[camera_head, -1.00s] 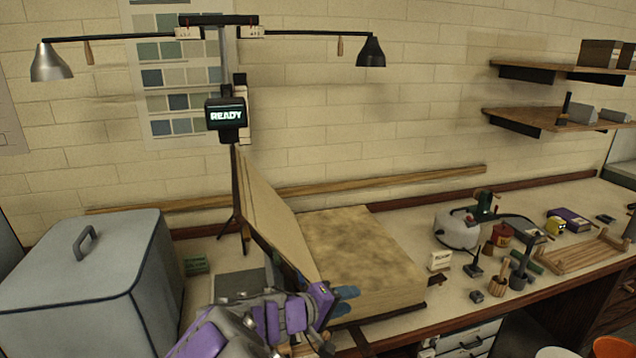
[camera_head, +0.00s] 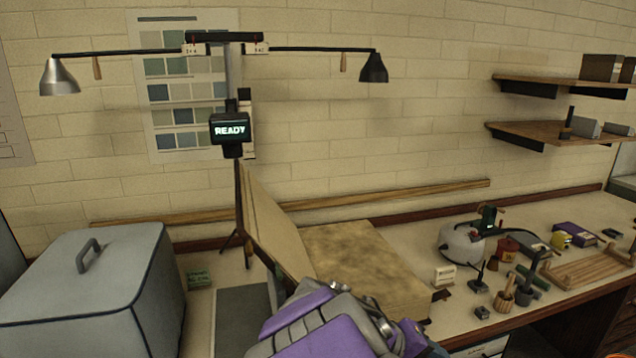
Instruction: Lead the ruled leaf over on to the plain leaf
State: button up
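A large thick book-like block (camera_head: 385,283) lies on the bench with a mottled tan top face. A tan leaf or board (camera_head: 268,222) stands steeply tilted at the block's left side; I cannot make out ruling on it, nor tell which leaf is plain. My purple and grey arm crosses the bottom of the view and hides the leaf's lower edge and the block's front left corner. My gripper (camera_head: 432,347) is at the bottom edge, in front of the block's near right corner. Its fingers are mostly hidden, and I cannot see it holding anything.
A grey-blue case (camera_head: 85,295) stands at the left. A stand with two lamps and a READY display (camera_head: 230,128) rises behind the leaf. A white round pot (camera_head: 460,243), small tools and a wooden rack (camera_head: 590,265) crowd the bench at the right.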

jog(key=s+d+f+m+g+y, duration=0.2)
jog(key=s+g+y, duration=0.15)
jog(key=s, duration=0.85)
jog(key=s+a+y, duration=0.6)
jog(key=s+a, duration=0.2)
jog(key=s, duration=0.5)
jog(key=shift+s+f+n, duration=0.3)
jog(key=shift+s+f, duration=0.05)
jog(key=shift+f, duration=0.1)
jog(key=shift+d+y, duration=0.15)
jog(key=shift+y, duration=0.1)
